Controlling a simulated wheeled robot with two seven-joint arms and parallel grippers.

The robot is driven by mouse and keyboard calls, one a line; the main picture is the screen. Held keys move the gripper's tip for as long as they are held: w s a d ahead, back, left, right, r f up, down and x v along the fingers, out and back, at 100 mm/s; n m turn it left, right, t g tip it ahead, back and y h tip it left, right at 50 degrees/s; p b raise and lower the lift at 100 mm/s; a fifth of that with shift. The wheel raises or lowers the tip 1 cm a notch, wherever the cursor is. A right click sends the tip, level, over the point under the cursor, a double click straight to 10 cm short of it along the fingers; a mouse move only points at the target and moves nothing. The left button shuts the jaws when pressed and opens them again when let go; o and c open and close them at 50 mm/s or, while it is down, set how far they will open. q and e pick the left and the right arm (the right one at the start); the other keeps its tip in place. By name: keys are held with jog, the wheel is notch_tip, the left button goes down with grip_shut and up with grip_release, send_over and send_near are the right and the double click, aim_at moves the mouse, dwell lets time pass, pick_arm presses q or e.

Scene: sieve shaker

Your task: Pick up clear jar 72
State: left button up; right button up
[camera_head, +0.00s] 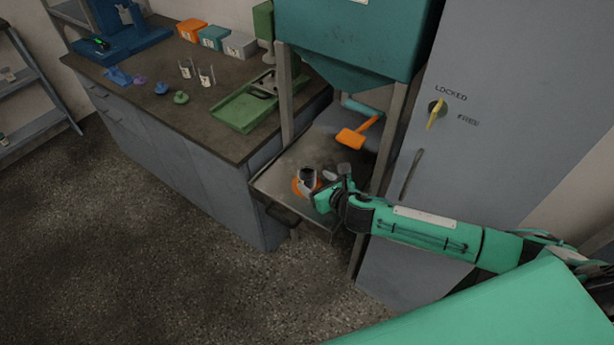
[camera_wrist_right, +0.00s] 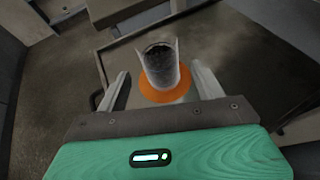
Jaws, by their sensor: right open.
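A clear jar (camera_head: 307,177) with dark contents stands upright on an orange disc (camera_head: 297,187) on the metal shelf under the teal hopper. The right wrist view shows this jar (camera_wrist_right: 160,66) and the orange disc (camera_wrist_right: 165,91) around its base. My right gripper (camera_head: 322,182) is open at the jar. In the right wrist view its fingers (camera_wrist_right: 161,74) lie on either side of the jar, with gaps visible. Two more clear jars (camera_head: 207,76) stand on the dark bench. I cannot read a number on any jar. My left gripper is out of view.
The teal hopper (camera_head: 350,40) hangs above the shelf (camera_head: 275,177), with posts at its sides. A grey cabinet (camera_head: 480,150) stands right. The bench (camera_head: 150,65) holds several coloured boxes and a green tray (camera_head: 238,112).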

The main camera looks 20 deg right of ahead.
aim_at(312, 180)
jog(key=shift+f+x, duration=0.2)
jog(key=shift+x, duration=1.35)
jog(key=shift+f+x, duration=0.2)
jog(key=shift+x, duration=1.35)
jog(key=shift+s+d, duration=0.1)
jog(key=shift+s, duration=0.05)
jog(key=c, duration=1.1)
jog(key=shift+r, duration=0.1)
jog(key=shift+c, duration=0.2)
